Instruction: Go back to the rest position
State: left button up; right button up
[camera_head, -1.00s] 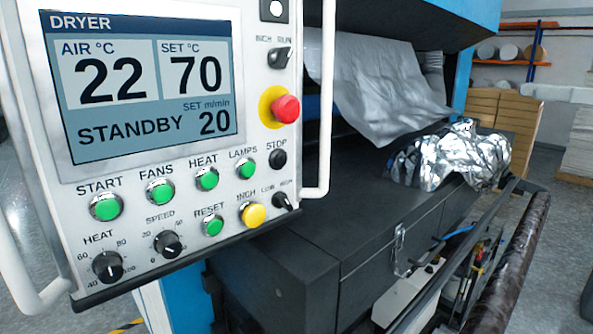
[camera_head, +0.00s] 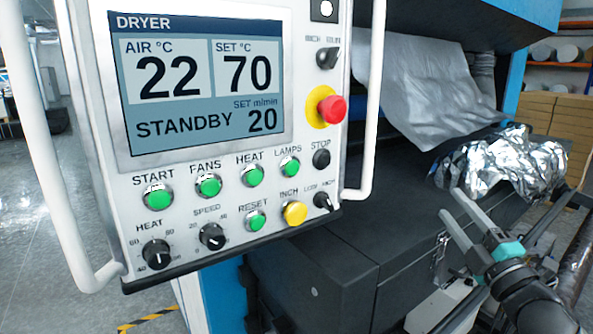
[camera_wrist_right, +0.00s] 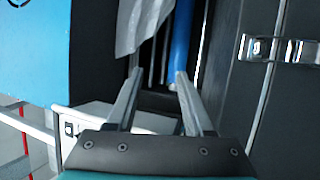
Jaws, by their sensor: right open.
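My right gripper (camera_head: 450,202) shows at the lower right of the head view, with its two grey fingers apart and nothing between them. It is in front of the black machine housing (camera_head: 350,235), below and left of the crumpled silver foil (camera_head: 500,165). In the right wrist view the open fingers (camera_wrist_right: 158,73) point toward a gap with a blue upright bar (camera_wrist_right: 181,40) and a hanging piece of grey sheet (camera_wrist_right: 142,22). My left gripper is not in view.
The dryer control panel (camera_head: 225,185) with white side handles fills the left and middle of the head view. Its screen (camera_head: 205,85) reads STANDBY, air 22, set 70. A metal latch (camera_wrist_right: 280,48) is on the dark housing right of my fingers. Open floor (camera_head: 40,200) lies at the left.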

jog(key=s+a+f+m+g+h, duration=0.2)
jog(key=s+f+m+g+h, duration=0.25)
jog(key=f, duration=0.55)
jog(key=s+a+f+m+g+h, duration=0.1)
jog(key=s+a+f+m+g, duration=0.15)
jog(key=s+f+m, duration=0.55)
jog(key=s+a+f+m+g+y, duration=0.1)
jog(key=s+a+f+m+g, duration=0.1)
jog(key=s+a+f+g, duration=0.3)
jog(key=s+a+f+m+g, duration=0.1)
jog(key=s+f+g, duration=0.15)
jog(key=s, duration=0.55)
jog(key=s+a+f+m+g+y, duration=0.1)
jog(key=s+a+f+m+g, duration=0.15)
jog(key=s+f, duration=0.3)
jog(key=s+f+n+g+b, duration=0.2)
jog(key=f+b, duration=0.6)
jog(key=f, duration=2.3)
pick_arm(q)
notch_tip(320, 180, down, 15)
jog(key=b, duration=0.6)
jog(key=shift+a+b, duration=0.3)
jog(key=shift+b, duration=0.1)
pick_arm(e)
jog(key=s+d+f+g, duration=0.1)
jog(key=s+d+f, duration=0.2)
jog(key=s+f, duration=1.3)
notch_tip(320, 180, down, 4)
jog(key=shift+r+m, duration=0.25)
jog(key=shift+m, duration=0.05)
